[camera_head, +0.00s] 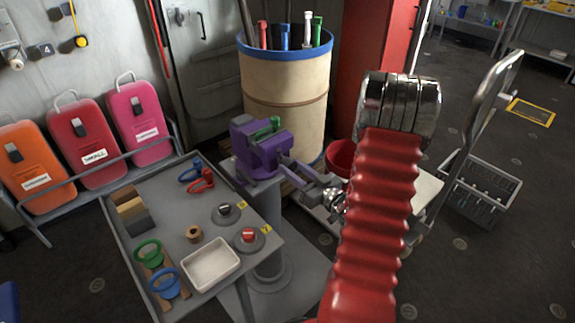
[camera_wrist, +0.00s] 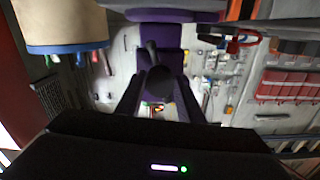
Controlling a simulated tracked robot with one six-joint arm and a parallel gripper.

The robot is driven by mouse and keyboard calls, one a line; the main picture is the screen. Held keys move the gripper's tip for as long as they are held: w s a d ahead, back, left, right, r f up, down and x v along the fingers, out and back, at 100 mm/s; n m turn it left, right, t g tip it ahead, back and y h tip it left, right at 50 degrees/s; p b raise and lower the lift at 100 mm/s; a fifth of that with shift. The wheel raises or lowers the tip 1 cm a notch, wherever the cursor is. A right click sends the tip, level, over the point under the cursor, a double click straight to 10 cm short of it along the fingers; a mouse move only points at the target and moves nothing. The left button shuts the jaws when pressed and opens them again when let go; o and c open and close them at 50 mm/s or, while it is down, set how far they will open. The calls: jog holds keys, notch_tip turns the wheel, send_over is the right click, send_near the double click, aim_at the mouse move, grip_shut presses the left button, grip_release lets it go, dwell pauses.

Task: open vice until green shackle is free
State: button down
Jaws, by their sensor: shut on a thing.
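The purple vice (camera_head: 262,150) stands on a pedestal behind the grey bench. A green shackle (camera_head: 268,128) sits at the top of the vice, between its jaws; whether it is loose there I cannot tell. My gripper (camera_head: 286,168) reaches the vice's front from the right, partly hidden behind my red arm. In the wrist view my gripper's two fingers (camera_wrist: 157,88) are shut on a dark rounded part, seemingly the vice handle (camera_wrist: 158,82). The purple vice body (camera_wrist: 160,35) shows just beyond it. The shackle cannot be made out in the wrist view.
The bench (camera_head: 215,225) holds red and blue shackles, green and blue rings, a white tray (camera_head: 211,264) and small blocks. A beige drum (camera_head: 285,95) stands behind the vice. A red bucket (camera_head: 340,156) and a trolley (camera_head: 480,110) are at the right.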

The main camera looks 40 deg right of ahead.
jog(key=c, duration=1.4)
grip_release()
jog(key=m, duration=1.7)
jog(key=shift+c, duration=0.3)
